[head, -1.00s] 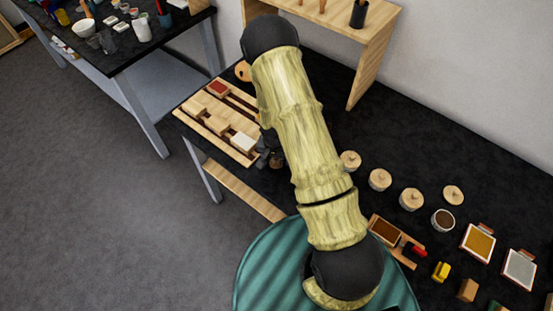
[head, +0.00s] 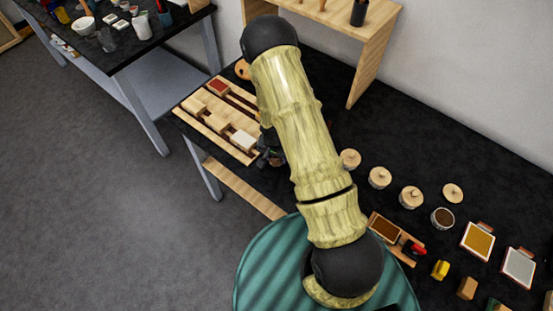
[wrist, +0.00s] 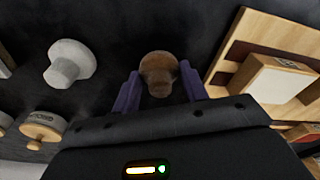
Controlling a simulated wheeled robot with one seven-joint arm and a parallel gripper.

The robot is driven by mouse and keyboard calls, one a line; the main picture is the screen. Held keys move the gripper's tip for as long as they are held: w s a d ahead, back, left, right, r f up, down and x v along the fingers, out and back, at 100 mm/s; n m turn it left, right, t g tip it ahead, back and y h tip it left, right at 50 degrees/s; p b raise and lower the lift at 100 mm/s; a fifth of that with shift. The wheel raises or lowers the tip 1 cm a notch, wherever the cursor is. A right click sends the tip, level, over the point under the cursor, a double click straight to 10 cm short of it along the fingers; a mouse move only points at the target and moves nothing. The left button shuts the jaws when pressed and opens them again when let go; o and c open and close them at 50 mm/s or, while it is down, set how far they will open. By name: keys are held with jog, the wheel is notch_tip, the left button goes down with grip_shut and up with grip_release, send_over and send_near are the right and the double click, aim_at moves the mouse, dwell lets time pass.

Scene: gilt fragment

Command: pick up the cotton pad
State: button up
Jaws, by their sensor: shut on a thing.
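My gripper (wrist: 160,88) has its two purple fingers on either side of a brown knob-shaped pad (wrist: 158,66) with a rounded head and a narrower stem. It is shut on this pad; whether the pad is clear of the black table cannot be told. A pale grey-white pad (wrist: 70,62) of similar shape stands apart to the left. It looks more like cotton, but I cannot tell for sure which is the cotton pad. In the head view my gripper (head: 270,158) is small and partly hidden by my arm, beside the wooden rack.
The slotted wooden rack (head: 205,119) is close on the gripper's right in the wrist view, with a white block (wrist: 285,84) on it. Lidded wooden pots (head: 380,178) stand along the table. A wooden shelf (head: 372,65) stands at the back.

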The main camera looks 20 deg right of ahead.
jog(key=shift+r, duration=0.1)
notch_tip(320, 180, up, 10)
jog(key=b, duration=0.2)
jog(key=shift+b, duration=0.4)
dwell(0.4)
jog(key=o, duration=0.4)
jog(key=c, duration=0.3)
